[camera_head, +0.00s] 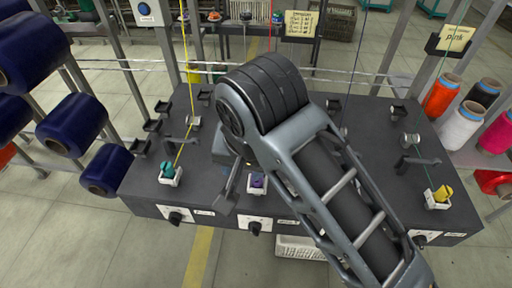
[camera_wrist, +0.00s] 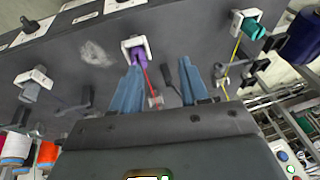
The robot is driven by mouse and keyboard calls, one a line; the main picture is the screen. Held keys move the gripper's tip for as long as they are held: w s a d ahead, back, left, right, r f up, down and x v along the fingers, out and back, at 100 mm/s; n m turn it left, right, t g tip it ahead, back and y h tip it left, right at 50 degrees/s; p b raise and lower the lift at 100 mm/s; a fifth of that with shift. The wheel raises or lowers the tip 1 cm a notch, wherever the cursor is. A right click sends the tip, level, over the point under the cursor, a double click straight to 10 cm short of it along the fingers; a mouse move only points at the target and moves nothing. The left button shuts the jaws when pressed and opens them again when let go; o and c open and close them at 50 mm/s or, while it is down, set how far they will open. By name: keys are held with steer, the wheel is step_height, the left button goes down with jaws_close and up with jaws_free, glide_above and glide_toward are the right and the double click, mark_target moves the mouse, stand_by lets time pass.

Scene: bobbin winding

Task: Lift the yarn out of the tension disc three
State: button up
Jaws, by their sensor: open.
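In the wrist view my gripper (camera_wrist: 160,78) is open, its two blue-grey fingers pointing down over the dark machine top. A red yarn (camera_wrist: 148,78) runs between the fingers from a purple piece (camera_wrist: 138,56) in a white holder towards a small pale tension disc (camera_wrist: 155,101). Whether the yarn sits in that disc is too small to tell. The purple piece (camera_head: 257,181) shows left of my arm. Other discs stand at left (camera_head: 194,122) and right (camera_head: 411,139). I cannot tell the discs' numbers.
A teal piece (camera_head: 167,170) with yellow yarn (camera_head: 186,70) stands at left, a yellow piece (camera_head: 442,194) with green yarn at right. Dark blue spools (camera_head: 72,124) flank the left side, coloured cones (camera_head: 461,126) the right. Small dark brackets stand on the machine top.

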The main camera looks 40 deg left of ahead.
steer(key=w+f+h+b, duration=0.1)
steer(key=b, duration=0.1)
steer(key=w+d+f+h+b, duration=0.1)
steer(key=b, duration=0.2)
steer(key=shift+w+f+t, duration=0.3)
steer(key=shift+w+f, duration=0.05)
steer(key=shift+b+x, duration=0.55)
steer(key=shift+x, duration=1.4)
steer(key=shift+a+r, duration=0.1)
jaws_close()
steer(key=p+v, duration=0.3)
steer(key=w+p+v, duration=0.1)
steer(key=p, duration=0.1)
steer(key=shift+a+r, duration=0.2)
steer(key=shift+r, duration=0.2)
steer(key=shift+f, duration=0.1)
